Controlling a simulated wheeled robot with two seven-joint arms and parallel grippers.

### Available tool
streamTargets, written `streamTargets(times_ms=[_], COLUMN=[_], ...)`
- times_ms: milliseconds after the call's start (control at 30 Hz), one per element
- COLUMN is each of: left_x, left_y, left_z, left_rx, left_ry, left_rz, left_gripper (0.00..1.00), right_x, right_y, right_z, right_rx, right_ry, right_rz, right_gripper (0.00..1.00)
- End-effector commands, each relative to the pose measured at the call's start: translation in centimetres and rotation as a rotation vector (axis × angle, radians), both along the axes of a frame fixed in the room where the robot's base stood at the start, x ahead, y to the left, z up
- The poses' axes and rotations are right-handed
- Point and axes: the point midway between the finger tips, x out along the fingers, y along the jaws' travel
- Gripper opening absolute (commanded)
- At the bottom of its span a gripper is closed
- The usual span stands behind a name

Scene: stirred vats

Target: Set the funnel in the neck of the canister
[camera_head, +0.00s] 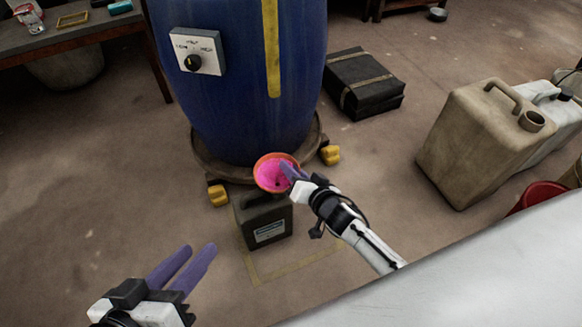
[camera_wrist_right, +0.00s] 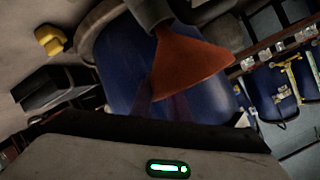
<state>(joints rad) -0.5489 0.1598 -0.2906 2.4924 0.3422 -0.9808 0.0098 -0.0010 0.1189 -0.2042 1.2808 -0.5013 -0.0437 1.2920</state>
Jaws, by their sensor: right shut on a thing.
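The funnel (camera_head: 268,170), orange outside with a bright pink inside, sits mouth up over the dark canister (camera_head: 265,222) in the head view. My right gripper (camera_head: 290,172) is shut on the funnel's rim side. In the right wrist view the orange funnel (camera_wrist_right: 187,62) appears inverted, and its narrow end meets a dark grey round part (camera_wrist_right: 148,12) that looks like the canister's neck. How deep the spout sits is hidden. My left gripper (camera_head: 184,268) is open and empty, low at the left, apart from the canister.
A blue vat (camera_head: 235,110) on a round wheeled base with yellow feet (camera_head: 330,155) stands right behind the canister. A black box (camera_head: 365,85) lies behind right. A beige jerrycan (camera_head: 480,140) stands at the right. The floor left of the canister is clear.

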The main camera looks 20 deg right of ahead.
Motion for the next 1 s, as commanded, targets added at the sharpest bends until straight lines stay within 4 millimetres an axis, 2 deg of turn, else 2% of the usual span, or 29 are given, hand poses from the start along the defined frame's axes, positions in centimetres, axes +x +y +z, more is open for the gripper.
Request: streamTargets(times_ms=[1000], left_x=[0.0], left_y=[0.08], left_z=[0.14], left_rx=[0.002], left_ry=[0.003], left_rz=[0.001], left_gripper=[0.31], right_x=[-0.41], right_y=[0.08], right_z=[-0.41], right_rx=[0.001], right_ry=[0.0], right_rz=[0.0], right_gripper=[0.0])
